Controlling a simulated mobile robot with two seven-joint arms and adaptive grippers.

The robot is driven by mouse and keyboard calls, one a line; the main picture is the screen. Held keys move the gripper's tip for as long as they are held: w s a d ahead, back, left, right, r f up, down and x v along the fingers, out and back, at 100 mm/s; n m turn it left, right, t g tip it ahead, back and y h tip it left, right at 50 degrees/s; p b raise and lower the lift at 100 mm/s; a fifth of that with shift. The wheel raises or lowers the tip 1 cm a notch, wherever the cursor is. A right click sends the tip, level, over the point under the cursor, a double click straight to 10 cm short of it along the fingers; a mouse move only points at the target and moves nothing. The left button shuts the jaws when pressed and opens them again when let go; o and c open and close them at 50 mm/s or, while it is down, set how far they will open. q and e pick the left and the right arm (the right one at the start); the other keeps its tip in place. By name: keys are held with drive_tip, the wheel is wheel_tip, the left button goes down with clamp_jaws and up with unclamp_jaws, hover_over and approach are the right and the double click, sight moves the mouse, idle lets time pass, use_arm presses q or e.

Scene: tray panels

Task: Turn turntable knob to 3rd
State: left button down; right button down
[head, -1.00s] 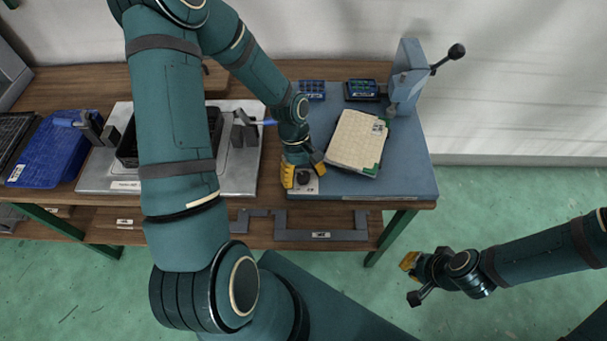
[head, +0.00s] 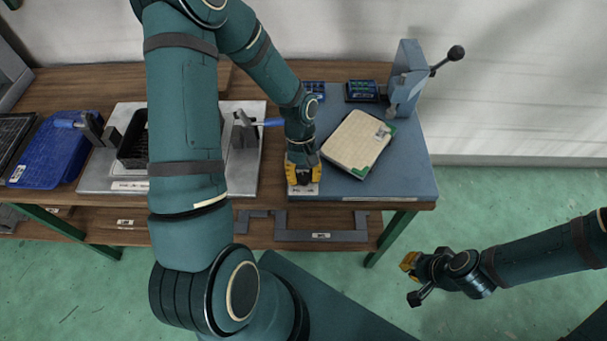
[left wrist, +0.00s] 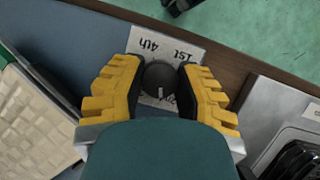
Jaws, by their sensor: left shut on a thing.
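The turntable knob (left wrist: 158,80) is round and dark with a light mark at its lower side in the left wrist view. It sits on a pale label plate (left wrist: 165,46) where "1st" and "4th" can be read; the lower labels are mostly hidden by my gripper. In the head view the plate (head: 303,191) is at the front left of the blue-grey station. My left gripper (head: 304,178) points down there with yellow fingers closed on both sides of the knob, also in the left wrist view (left wrist: 160,82). My right gripper (head: 411,279) hangs over the floor, far from the knob; its jaw state is unclear.
A beige panel with green corners (head: 358,144) lies right of my left gripper. A blue-grey clamp post with a black ball lever (head: 407,80) stands behind it. A grey fixture with a black tray (head: 133,150) and a blue bin (head: 45,150) are on the left.

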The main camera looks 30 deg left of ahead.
use_arm(q)
drive_tip(key=m+y, duration=0.1)
drive_tip(key=m, duration=0.1)
drive_tip(key=m+g, duration=0.1)
drive_tip(key=m, duration=0.2)
drive_tip(key=shift+d+m+y, duration=0.1)
drive_tip(key=shift+m+y, duration=0.2)
drive_tip(key=shift+y, duration=0.1)
drive_tip(key=m+y, duration=0.1)
drive_tip(key=m, duration=0.3)
drive_tip(key=shift+s+f+m+y, duration=0.1)
drive_tip(key=shift+s+m+y, duration=0.05)
drive_tip(key=shift+m+y, duration=0.25)
drive_tip(key=shift+m, duration=0.3)
drive_tip(key=c, duration=0.6)
unclamp_jaws()
drive_tip(key=v, duration=1.2)
